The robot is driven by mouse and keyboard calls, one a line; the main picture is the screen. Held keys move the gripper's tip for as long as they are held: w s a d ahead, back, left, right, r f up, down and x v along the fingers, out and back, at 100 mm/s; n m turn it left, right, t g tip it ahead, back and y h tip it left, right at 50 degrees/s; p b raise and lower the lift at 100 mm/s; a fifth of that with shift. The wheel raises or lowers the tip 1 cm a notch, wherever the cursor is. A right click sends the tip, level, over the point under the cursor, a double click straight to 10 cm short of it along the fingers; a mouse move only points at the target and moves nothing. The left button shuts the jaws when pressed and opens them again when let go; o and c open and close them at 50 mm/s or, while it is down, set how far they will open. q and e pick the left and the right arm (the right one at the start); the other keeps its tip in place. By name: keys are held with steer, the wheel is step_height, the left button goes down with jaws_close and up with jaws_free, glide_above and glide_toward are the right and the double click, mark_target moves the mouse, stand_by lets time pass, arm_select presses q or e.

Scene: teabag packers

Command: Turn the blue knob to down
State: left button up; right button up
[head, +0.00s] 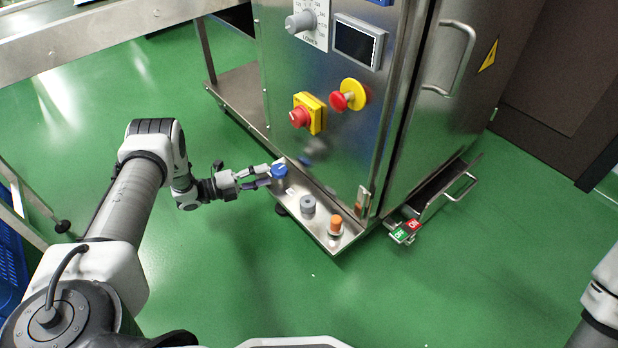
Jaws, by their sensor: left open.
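The blue knob (279,171) stands at the left end of a low metal ledge (321,220) at the foot of the steel cabinet. My left gripper (268,176) is at the knob's left side, with its open fingers close to it. I cannot tell whether the fingers touch the knob or reach around it. The direction in which the knob points is too small to read. My right gripper is out of view; only part of my right arm shows at the right edge.
A grey knob (308,204) and an orange knob (335,224) stand on the same ledge to the right. Above are a red switch on yellow (309,113), a red button (348,95) and a small screen (359,42). The green floor in front is clear.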

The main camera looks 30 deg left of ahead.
mark_target(286, 170)
arm_select(q)
steer(key=b+x, duration=0.3)
steer(key=x, duration=0.4)
steer(key=shift+w+d+f, duration=0.1)
steer(key=shift+w+f, duration=0.05)
steer(key=shift+f, duration=0.05)
steer(key=shift+w+d+r+b, duration=0.15)
steer(key=shift+w+d+b, duration=0.05)
steer(key=shift+w+b, duration=0.1)
jaws_close()
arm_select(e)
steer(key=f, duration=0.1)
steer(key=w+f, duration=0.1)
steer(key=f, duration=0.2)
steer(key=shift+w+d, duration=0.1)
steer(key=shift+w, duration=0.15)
